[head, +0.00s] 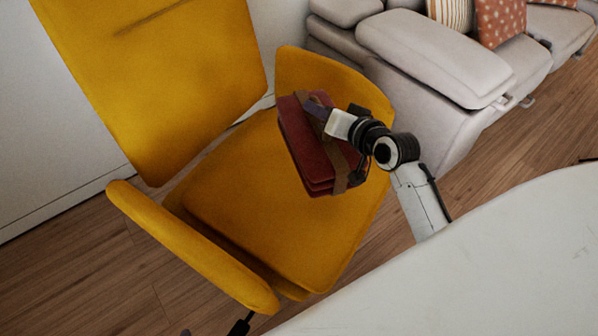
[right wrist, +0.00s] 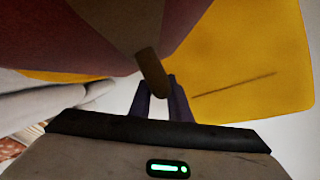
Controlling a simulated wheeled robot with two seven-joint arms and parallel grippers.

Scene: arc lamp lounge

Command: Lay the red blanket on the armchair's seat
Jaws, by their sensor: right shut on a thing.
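The red blanket (head: 306,150) is a folded bundle with brown straps, tilted, over the right part of the yellow armchair's seat (head: 240,205) in the head view. I cannot tell whether it touches the seat. My right gripper (head: 314,109) is at the blanket's upper edge, shut on its brown strap. In the right wrist view, the fingers (right wrist: 162,100) close around the strap's loop (right wrist: 152,72), and the blanket's red side (right wrist: 85,35) fills the upper left. The underside of the blanket is hidden. My left gripper is not in view.
The armchair has a tall backrest (head: 165,80), a near-left armrest (head: 190,245) and a far armrest (head: 325,68) close to the blanket. A light grey sofa (head: 430,60) with cushions (head: 500,20) stands at the upper right. Wooden floor (head: 85,275) surrounds the chair.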

